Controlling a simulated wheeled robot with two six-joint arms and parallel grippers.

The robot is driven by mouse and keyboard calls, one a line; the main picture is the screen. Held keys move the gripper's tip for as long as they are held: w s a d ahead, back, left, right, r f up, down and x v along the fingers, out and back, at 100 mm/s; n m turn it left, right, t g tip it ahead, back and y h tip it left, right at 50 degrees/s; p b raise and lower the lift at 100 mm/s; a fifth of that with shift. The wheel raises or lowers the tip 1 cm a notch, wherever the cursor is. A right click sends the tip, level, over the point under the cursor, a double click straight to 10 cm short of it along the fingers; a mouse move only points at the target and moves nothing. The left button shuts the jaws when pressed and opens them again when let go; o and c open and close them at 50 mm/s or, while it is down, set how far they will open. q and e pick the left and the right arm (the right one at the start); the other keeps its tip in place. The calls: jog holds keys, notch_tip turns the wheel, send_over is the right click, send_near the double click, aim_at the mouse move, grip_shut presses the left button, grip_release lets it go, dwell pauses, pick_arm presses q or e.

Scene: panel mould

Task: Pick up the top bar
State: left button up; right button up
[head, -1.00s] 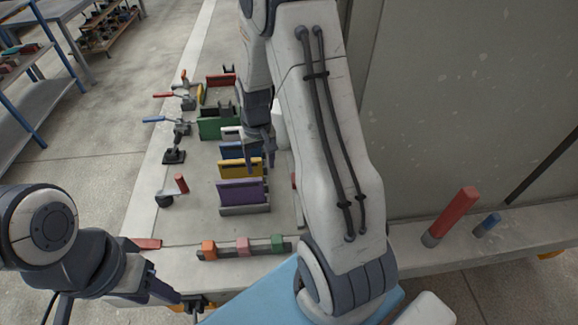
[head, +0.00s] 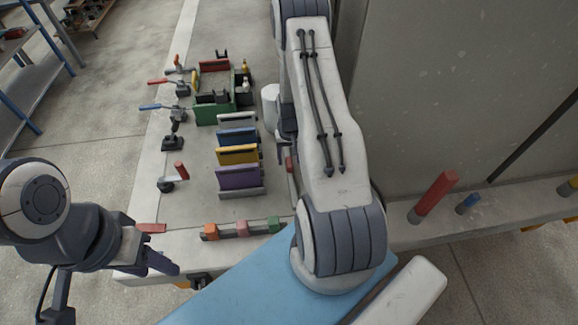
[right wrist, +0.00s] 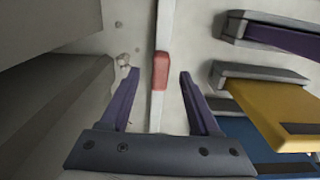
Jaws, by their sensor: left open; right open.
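A thin pale bar with a red grip (right wrist: 160,72) runs lengthwise in the right wrist view. It is probably the top bar. The red grip also shows in the head view (head: 290,163), just right of the coloured panels, with the bar partly hidden by my right arm. My right gripper (right wrist: 160,80) is open, its two fingers on either side of the bar near the red grip; I cannot tell their height above it. In the head view it is mostly hidden behind its arm. My left gripper (head: 164,266) hangs at the table's near left corner.
Purple (head: 240,177), yellow (head: 238,154) and blue (head: 238,136) panels stand left of the bar. A green box (head: 214,114) is behind them. Several toggle clamps line the left edge. A block strip (head: 241,229) lies in front. A tall grey wall (head: 450,90) rises on the right.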

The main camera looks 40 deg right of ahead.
aim_at(289, 161)
jog(key=shift+f+p, duration=0.4)
jog(key=shift+f, duration=1.1)
grip_shut()
jog(key=shift+w+r, duration=0.1)
